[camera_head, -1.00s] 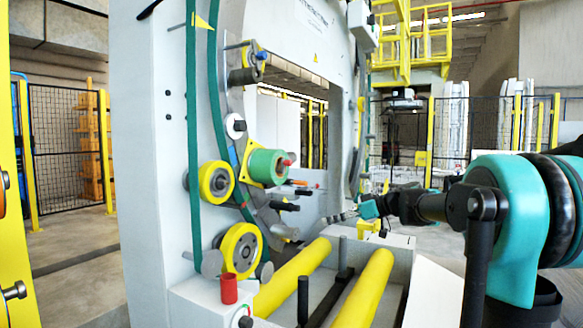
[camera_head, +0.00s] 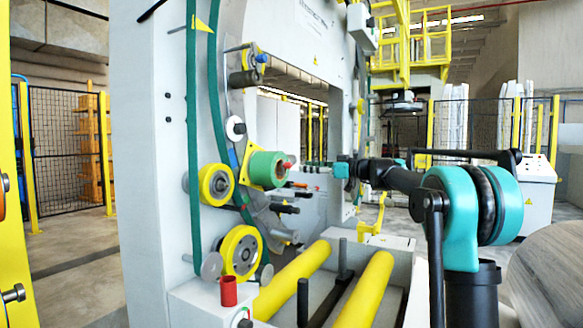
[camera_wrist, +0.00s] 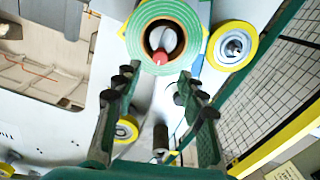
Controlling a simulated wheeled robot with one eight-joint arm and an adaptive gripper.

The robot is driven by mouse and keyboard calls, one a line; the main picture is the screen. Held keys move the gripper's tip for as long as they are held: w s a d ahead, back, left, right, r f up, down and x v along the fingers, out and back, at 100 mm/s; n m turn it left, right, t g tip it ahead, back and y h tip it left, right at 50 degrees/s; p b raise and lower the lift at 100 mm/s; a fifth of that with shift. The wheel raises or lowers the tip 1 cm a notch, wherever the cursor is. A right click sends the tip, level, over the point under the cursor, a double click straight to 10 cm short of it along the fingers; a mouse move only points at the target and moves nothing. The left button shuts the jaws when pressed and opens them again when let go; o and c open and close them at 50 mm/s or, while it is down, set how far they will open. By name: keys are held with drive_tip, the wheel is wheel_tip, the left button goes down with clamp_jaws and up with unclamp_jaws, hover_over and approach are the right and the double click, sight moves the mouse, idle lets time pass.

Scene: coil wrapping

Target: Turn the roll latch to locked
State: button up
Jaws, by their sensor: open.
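The green tape roll (camera_head: 266,169) sits on the ring of the white wrapping machine. The roll latch (camera_head: 288,163) shows as a small red tip on the roll's face. In the wrist view the roll (camera_wrist: 134,40) faces me, and the red latch tip (camera_wrist: 160,57) stands at the lower part of its grey hub. My gripper (camera_head: 305,167) is just right of the latch in the head view. In the wrist view my gripper (camera_wrist: 156,80) is open and empty, its two fingers spread below the roll. The latch lies ahead, between the finger lines, apart from them.
Yellow-rimmed wheels (camera_head: 216,184) and black-handled rods (camera_head: 284,207) sit close around the roll. Yellow conveyor rollers (camera_head: 364,290) and a red cup (camera_head: 229,291) are below. The machine's inner opening lies behind the roll.

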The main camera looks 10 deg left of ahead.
sight(291, 165)
drive_tip(key=x, duration=0.7)
drive_tip(key=shift+a, duration=0.35)
clamp_jaws()
